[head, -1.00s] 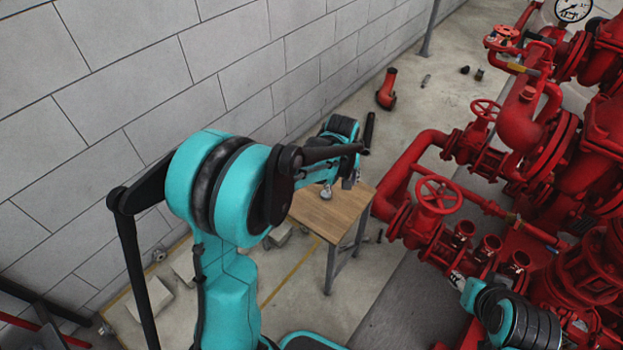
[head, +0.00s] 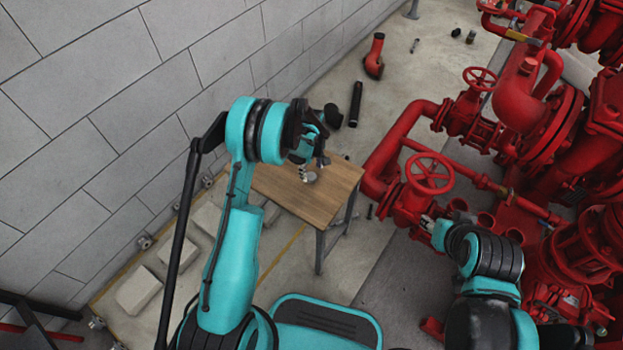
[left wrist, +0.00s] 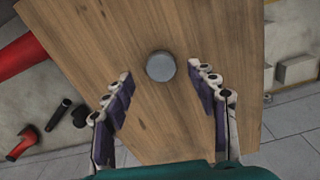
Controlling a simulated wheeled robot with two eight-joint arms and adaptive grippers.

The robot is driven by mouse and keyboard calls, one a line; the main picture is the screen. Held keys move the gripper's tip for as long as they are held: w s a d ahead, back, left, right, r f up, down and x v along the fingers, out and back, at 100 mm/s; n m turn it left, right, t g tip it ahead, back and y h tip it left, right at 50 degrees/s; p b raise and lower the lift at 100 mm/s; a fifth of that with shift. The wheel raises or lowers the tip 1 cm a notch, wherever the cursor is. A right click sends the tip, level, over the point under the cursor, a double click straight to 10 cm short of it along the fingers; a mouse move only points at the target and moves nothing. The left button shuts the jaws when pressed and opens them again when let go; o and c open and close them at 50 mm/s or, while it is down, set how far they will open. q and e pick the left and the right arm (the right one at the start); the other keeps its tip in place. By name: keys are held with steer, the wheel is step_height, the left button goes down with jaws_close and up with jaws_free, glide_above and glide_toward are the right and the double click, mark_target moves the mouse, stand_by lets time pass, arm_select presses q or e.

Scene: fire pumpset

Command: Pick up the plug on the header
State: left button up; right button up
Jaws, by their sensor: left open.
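A red header with short open stubs (head: 486,220) is at the right in the head view. I cannot make out a plug on it. My right gripper (head: 430,224) is small and partly hidden beside the header's left end, below the red handwheel; its jaws are too small to read. My left gripper (head: 314,160) is open over the wooden table (head: 335,188). A grey round piece (head: 308,177) lies on the table below it. In the left wrist view the grey round piece (left wrist: 160,66) shows between and beyond the open fingers (left wrist: 170,102), which are apart from it.
A red handwheel valve (head: 430,174) and red pipework stand close to my right arm. A black tube (head: 355,104) and a red elbow (head: 374,57) lie on the floor behind the table. A block wall is at left.

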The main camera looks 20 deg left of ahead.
mark_target(312, 177)
arm_select(q)
step_height(312, 177, down, 3)
steer(key=shift+f+b, duration=0.1)
steer(key=shift+b, duration=0.35)
steer(key=shift+c, duration=0.6)
steer(key=c, duration=1.1)
steer(key=shift+r, duration=0.2)
